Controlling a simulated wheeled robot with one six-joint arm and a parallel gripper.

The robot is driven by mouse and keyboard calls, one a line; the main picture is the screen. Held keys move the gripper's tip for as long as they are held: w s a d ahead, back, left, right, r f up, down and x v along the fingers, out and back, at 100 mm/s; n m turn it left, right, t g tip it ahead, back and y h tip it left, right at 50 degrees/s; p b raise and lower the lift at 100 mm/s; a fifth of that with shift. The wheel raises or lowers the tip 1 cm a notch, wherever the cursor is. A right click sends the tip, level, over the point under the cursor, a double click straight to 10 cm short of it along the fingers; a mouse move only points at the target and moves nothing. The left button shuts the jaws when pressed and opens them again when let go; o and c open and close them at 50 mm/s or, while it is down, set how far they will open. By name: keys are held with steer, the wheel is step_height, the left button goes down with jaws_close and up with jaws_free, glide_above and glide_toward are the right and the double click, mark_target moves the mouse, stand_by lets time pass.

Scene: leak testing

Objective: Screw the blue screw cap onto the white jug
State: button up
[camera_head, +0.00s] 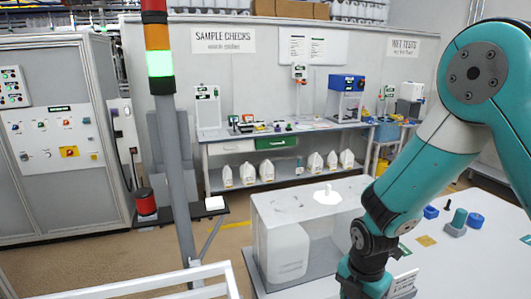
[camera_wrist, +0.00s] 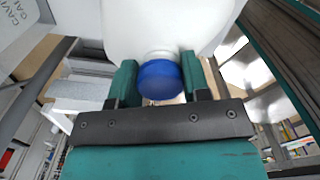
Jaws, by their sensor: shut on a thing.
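In the wrist view my gripper (camera_wrist: 160,72) has its two teal fingers on either side of the blue screw cap (camera_wrist: 160,82) and is shut on it. The white jug (camera_wrist: 165,24) fills the top middle of that view. Its pale neck (camera_wrist: 158,54) shows just beyond the cap, in line with it. The cap looks to be at the neck; I cannot tell whether its thread is engaged. In the head view my arm reaches down at the lower right, and the fingertips, the held cap and the jug at them are not visible.
A clear-sided box (camera_head: 330,238) with a white jug-like container (camera_head: 287,252) inside stands left of my arm. A signal tower (camera_head: 160,60) stands at left.

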steer(key=o, duration=1.4)
steer(key=shift+s+f, duration=0.2)
steer(key=shift+f, duration=0.05)
steer(key=shift+c, duration=0.2)
steer(key=shift+r, duration=0.1)
steer(key=o, duration=0.4)
steer(key=shift+w+r, duration=0.1)
steer(key=shift+o, duration=0.5)
steer(key=shift+w+r, duration=0.1)
steer(key=shift+r, duration=0.05)
